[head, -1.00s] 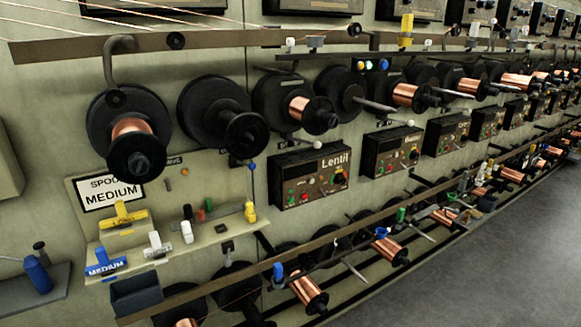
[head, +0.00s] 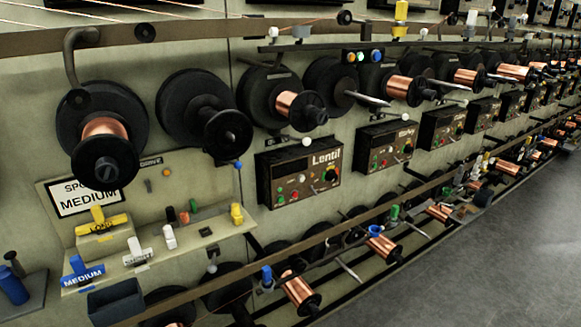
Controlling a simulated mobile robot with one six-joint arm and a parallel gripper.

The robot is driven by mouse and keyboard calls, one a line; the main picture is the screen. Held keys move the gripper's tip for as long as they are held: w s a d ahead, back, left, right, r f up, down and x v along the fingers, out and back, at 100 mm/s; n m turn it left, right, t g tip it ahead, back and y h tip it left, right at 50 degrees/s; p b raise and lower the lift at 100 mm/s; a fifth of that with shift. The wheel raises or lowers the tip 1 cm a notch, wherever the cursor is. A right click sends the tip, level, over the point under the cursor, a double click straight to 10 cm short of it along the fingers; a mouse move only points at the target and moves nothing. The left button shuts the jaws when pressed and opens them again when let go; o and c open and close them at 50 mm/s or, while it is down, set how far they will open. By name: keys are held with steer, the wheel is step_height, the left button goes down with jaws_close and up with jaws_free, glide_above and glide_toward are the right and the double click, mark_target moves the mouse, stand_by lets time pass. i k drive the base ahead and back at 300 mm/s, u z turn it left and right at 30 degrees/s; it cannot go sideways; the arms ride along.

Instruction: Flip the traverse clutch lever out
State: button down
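No lever in the head view is marked as the traverse clutch lever, so I cannot tell which it is. A short lever with a white ball knob (head: 306,142) stands at the top of the Lentil control box (head: 299,180). A small lever with a blue knob (head: 238,166) sits below the second black spool. Another lever with a grey knob (head: 212,268) is under the small shelf. My gripper is not in view, and nothing is seen touching these levers.
Black and copper spools (head: 104,132) line the machine wall. A shelf carries yellow (head: 103,224), blue (head: 83,271) and white tagged blocks beside the "SPOOL MEDIUM" sign (head: 84,196). A dark bin (head: 115,301) hangs below. Long rails run along the aisle. Grey floor (head: 470,270) at right is clear.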

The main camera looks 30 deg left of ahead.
mark_target(237, 165)
steer(key=z, duration=0.65)
steer(key=i, duration=0.2)
steer(key=u, duration=2.6)
steer(key=i, duration=0.1)
steer(key=u, duration=3.1)
steer(key=i, duration=0.1)
steer(key=z, duration=2.25)
